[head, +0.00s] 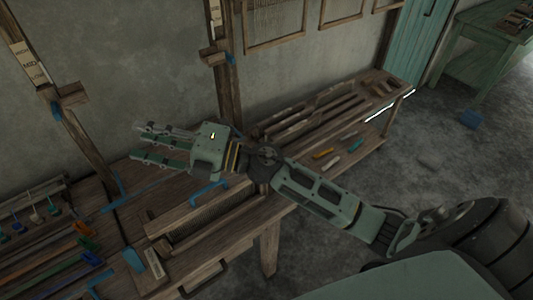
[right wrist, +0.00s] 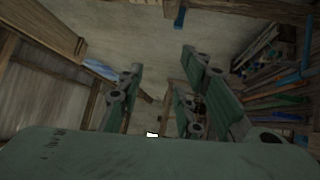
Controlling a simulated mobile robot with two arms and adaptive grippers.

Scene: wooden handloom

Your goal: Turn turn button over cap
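My right gripper (head: 137,141) reaches in from the right over the loom's wooden bench, its fingers apart and pointing left. In the right wrist view its fingers (right wrist: 161,66) are spread with nothing between them. Two upright posts each carry a small wooden block with a blue piece: the left block (head: 72,97) and the right block (head: 216,54). The gripper is below and between these blocks, apart from both. I cannot tell which parts are the turn button and the cap. My left gripper is not in view.
A slatted reed frame (head: 205,222) with a blue handle (head: 208,190) lies on the bench under my arm. Colored tools (head: 85,255) lie at left. A shelf with wooden bars (head: 325,115) stands along the wall. The floor (head: 440,165) at right is mostly clear.

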